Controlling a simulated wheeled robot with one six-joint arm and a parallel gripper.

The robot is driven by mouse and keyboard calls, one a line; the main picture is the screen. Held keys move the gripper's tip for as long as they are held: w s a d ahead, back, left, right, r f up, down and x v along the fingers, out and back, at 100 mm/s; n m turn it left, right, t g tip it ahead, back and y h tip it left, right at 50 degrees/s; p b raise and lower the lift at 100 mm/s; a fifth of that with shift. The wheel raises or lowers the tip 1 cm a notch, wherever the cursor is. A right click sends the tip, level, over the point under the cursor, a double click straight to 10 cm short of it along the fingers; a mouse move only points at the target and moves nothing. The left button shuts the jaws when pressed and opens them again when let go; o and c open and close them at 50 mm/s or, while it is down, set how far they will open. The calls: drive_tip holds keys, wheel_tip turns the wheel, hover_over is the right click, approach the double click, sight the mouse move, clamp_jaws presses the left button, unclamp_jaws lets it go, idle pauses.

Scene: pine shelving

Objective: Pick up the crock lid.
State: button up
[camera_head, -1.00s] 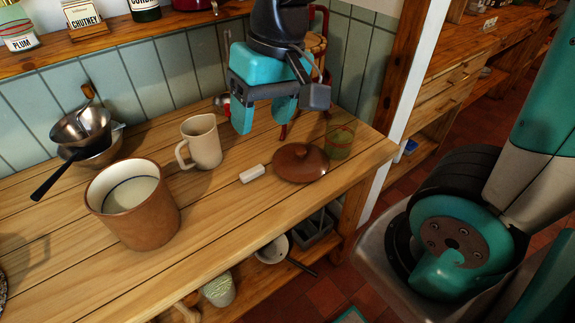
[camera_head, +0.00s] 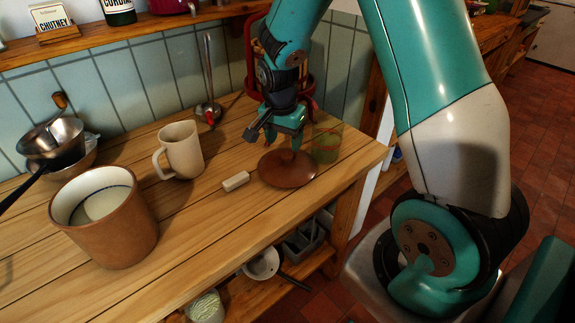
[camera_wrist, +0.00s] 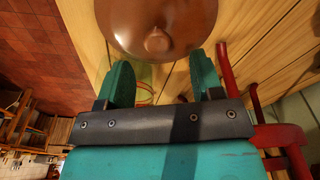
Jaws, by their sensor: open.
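The crock lid (camera_head: 289,176), a round brown disc with a small knob, lies flat on the wooden table near its right end. In the wrist view the lid (camera_wrist: 180,20) fills the top middle, its knob facing the camera. My gripper (camera_head: 283,141) is open and empty, pointing down just above and behind the lid's knob. In the wrist view its two teal fingers (camera_wrist: 160,76) are spread apart, with the knob beyond their tips. The brown crock (camera_head: 118,232), pale inside, stands uncovered at the table's left front.
A small pale block (camera_head: 236,181) lies left of the lid. A greenish glass (camera_head: 327,142) stands close behind it on the right. A cream jug (camera_head: 183,150) and metal bowls (camera_head: 58,142) stand farther left. A red chair-like frame (camera_wrist: 238,85) is near the gripper.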

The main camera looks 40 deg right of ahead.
sight(287, 154)
drive_tip(key=f, duration=0.4)
drive_tip(key=d+f, duration=0.1)
drive_tip(key=shift+f+p, duration=0.35)
drive_tip(key=shift+f, duration=0.05)
drive_tip(key=c, duration=1.1)
clamp_jaws()
drive_tip(key=shift+r, duration=0.3)
